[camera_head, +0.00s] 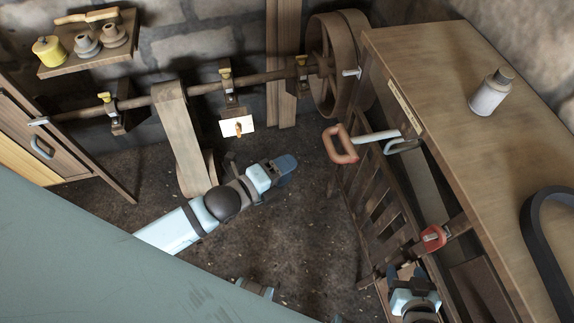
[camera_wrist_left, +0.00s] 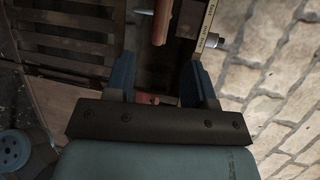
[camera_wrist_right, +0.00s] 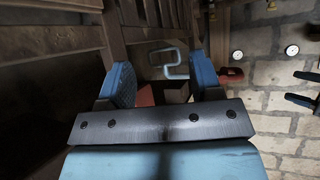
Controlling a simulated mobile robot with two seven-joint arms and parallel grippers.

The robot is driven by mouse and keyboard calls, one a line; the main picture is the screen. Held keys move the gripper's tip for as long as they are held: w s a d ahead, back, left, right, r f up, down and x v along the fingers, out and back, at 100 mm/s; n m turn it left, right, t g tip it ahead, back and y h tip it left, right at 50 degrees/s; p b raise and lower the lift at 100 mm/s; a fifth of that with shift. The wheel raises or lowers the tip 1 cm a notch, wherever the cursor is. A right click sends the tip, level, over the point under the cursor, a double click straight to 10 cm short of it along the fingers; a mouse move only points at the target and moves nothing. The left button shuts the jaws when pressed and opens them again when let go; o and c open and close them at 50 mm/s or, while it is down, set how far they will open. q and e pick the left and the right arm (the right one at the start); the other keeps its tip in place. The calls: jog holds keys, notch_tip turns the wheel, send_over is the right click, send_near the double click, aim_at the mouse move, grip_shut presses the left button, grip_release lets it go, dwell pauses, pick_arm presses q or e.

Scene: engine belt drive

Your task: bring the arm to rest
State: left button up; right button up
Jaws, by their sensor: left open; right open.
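My left gripper (camera_head: 284,168) hangs over the dark floor at the middle of the head view, left of the slatted machine side and apart from the red looped handle (camera_head: 340,144). In the left wrist view its two blue fingers (camera_wrist_left: 160,75) stand wide apart with nothing gripped; a red handle (camera_wrist_left: 162,20) lies beyond them. My right gripper (camera_head: 405,271) is low at the right of the head view, just below a red clamp-like part (camera_head: 432,238). In the right wrist view its fingers (camera_wrist_right: 162,82) are apart, with a red part (camera_wrist_right: 145,95) partly hidden behind them. I cannot tell whether they touch it.
A wooden bench (camera_head: 470,110) with a grey bottle (camera_head: 491,93) fills the right. A pale bent handle (camera_head: 403,145) sits by its edge. A line shaft (camera_head: 190,88) with a broad belt (camera_head: 183,140) and a large wheel (camera_head: 331,60) runs along the wall. The floor between is open.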

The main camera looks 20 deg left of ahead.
dwell(0.3)
pick_arm(q)
jog(key=s+a+f+n+g+y+p, duration=0.1)
jog(key=s+n, duration=0.4)
jog(key=n, duration=0.6)
jog(key=s+a+f+n+g+y+p, duration=0.1)
jog(key=s+a+f+n+y+p, duration=0.2)
jog(key=n, duration=0.8)
notch_tip(320, 180, down, 3)
jog(key=shift+s+a+r+g+y+p, duration=0.1)
jog(key=shift+s+a+g+y+p, duration=0.3)
jog(key=shift+s, duration=0.45)
jog(key=shift+d, duration=0.1)
dwell(1.5)
